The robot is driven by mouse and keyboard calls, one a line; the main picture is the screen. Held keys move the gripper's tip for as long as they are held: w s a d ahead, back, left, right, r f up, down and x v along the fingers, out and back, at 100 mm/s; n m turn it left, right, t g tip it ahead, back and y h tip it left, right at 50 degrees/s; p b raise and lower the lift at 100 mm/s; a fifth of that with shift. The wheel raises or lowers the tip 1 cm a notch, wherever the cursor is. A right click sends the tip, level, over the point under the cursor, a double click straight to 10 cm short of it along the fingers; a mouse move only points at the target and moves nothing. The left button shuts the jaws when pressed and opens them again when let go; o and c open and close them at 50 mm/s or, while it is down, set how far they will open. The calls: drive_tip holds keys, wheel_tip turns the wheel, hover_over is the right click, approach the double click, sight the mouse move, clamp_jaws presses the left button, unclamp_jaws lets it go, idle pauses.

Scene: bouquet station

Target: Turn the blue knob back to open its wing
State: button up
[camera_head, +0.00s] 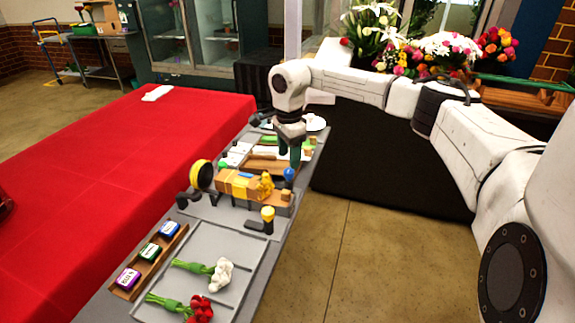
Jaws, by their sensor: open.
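The blue knob (289,173) is a small round ball at the right side of a fixture on the bench, beside a yellow bundle (265,186). Its wing cannot be clearly told apart at this size. My gripper (290,159) points down just above and behind the blue knob, with its dark fingers apart. I see nothing between the fingers. I cannot tell whether a finger touches the knob.
The narrow grey bench (187,305) holds a yellow-topped knob (267,213), a yellow spool (201,174), white flowers (221,274) and red flowers (201,309). A wooden rack (126,293) holds labelled blocks. A red-covered table (110,175) stands left; open floor lies right.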

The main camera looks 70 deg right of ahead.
sight(289, 170)
drive_tip(key=shift+f, duration=2.5)
drive_tip(key=shift+c, duration=0.4)
drive_tip(key=c, duration=1)
drive_tip(key=shift+o, duration=0.2)
